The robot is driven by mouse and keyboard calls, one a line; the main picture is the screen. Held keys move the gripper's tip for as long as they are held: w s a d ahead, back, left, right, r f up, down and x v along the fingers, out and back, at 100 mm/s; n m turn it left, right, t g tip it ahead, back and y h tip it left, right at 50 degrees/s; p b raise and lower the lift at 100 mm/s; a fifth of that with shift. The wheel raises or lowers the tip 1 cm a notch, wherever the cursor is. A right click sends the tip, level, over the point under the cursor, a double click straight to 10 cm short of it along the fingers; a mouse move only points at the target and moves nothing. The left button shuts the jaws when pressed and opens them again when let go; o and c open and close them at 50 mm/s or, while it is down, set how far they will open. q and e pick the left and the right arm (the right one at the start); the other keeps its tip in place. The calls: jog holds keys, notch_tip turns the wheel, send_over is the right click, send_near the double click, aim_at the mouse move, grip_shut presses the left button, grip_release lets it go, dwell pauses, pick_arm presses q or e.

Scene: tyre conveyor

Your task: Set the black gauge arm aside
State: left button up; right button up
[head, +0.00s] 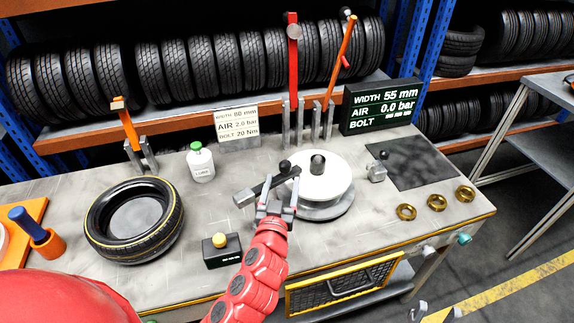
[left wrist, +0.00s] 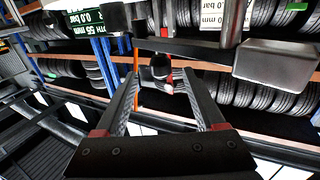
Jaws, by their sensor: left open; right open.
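The black gauge arm (head: 263,189) is a dark bar with a grey block at its left end and a black knob (head: 284,166) on top. It reaches over the left side of the white round hub (head: 325,180). My left gripper (head: 279,186) is open at the near side of the bar. In the left wrist view the bar (left wrist: 205,48) crosses ahead of the fingers, and a dark knob (left wrist: 160,62) shows between the fingertips (left wrist: 162,76). I cannot tell whether they touch it. My right gripper (head: 436,310) is open and empty at the bottom edge, beyond the bench.
A tyre (head: 135,252) lies left on the bench (head: 185,285). A white bottle (head: 200,162), a small black box with a yellow button (head: 222,252), upright tool holders and a display (head: 382,105) stand around. Brass rings (head: 437,202) lie right. A dark mat (head: 425,165) is mostly clear.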

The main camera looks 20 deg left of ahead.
pick_arm(q)
jog(key=w+a+p, duration=0.1)
jog(key=w+p, duration=0.2)
jog(key=w, duration=0.6)
jog(key=shift+w+a, duration=0.15)
jog(key=shift+a, duration=0.2)
jog(key=shift+r, duration=0.1)
grip_shut()
dwell(0.8)
